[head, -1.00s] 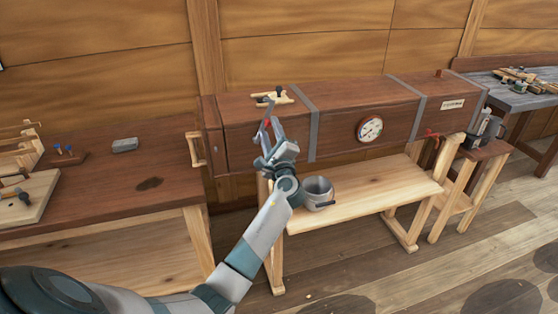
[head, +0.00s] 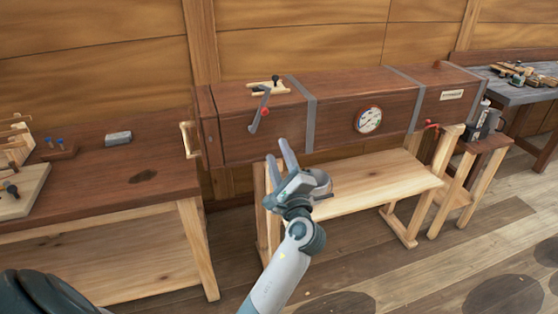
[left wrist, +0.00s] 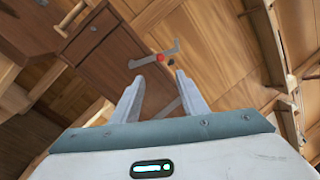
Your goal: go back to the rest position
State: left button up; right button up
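My left gripper (head: 278,158) is in front of the left end of the long dark wooden box, below a grey lever (head: 259,115) with a red hub. The gripper is apart from the lever. In the left wrist view my left gripper (left wrist: 158,84) has its two fingers spread with nothing between them. The lever (left wrist: 154,58) shows beyond the fingertips there. My right gripper is not in view.
The wooden box (head: 340,112) has a round gauge (head: 369,120) and grey straps. A workbench (head: 100,205) stands at left. Floor at the lower right is clear.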

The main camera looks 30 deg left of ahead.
pick_arm(q)
jog(key=shift+d+f, duration=0.1)
dwell(0.6)
jog(key=w+d+f+m+g+h, duration=0.1)
jog(key=d+f+h, duration=0.25)
jog(key=f, duration=1.05)
jog(key=w+d+f+h, duration=0.15)
jog(key=f+h, duration=0.25)
jog(key=f, duration=1.1)
jog(key=s+d+f+n+g+h, duration=0.15)
jog(key=s+f, duration=0.45)
jog(key=f, duration=0.6)
jog(key=s+d+f+n+g+h, duration=0.1)
jog(key=s+d+f+g+h, duration=0.15)
jog(key=s+f, duration=0.65)
jog(key=s+d+f+n+g+h, duration=0.25)
jog(key=s+f+n+g, duration=0.2)
jog(key=s+f, duration=1.4)
jog(key=s+f+n+g, duration=0.1)
jog(key=s+f+n, duration=0.2)
jog(key=s, duration=1)
jog(key=s+f+n+g, duration=0.2)
jog(key=s+f, duration=0.3)
jog(key=s, duration=0.8)
jog(key=shift+s+a+f+n+h, duration=0.25)
jog(key=shift+s+a+n+h, duration=0.1)
jog(key=shift+n, duration=0.55)
